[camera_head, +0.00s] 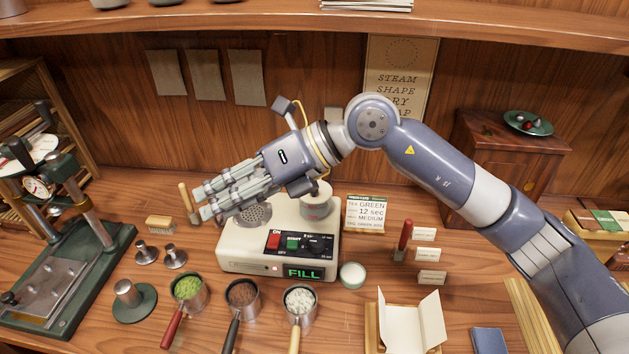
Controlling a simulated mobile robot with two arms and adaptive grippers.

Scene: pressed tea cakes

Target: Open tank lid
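The cream steamer machine (250,252) stands in the middle of the counter, with red and green switches, a dark knob and a green display reading FILL. A pale round tank (317,210) sits on its right rear top, and a perforated round plate (254,214) on its left. My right gripper (201,203) reaches in from the right above the machine, its fingers pointing left past the perforated plate. Its hand partly covers the tank top, so I cannot tell the lid's state. I see nothing held, but its finger opening is unclear. My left gripper is out of view.
A green press (62,285) stands at left. Three handled cups, with green (187,288), brown (242,293) and white (299,299) contents, line the front. A small white jar (352,275) sits right of the machine. A shelf (480,22) overhangs the back.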

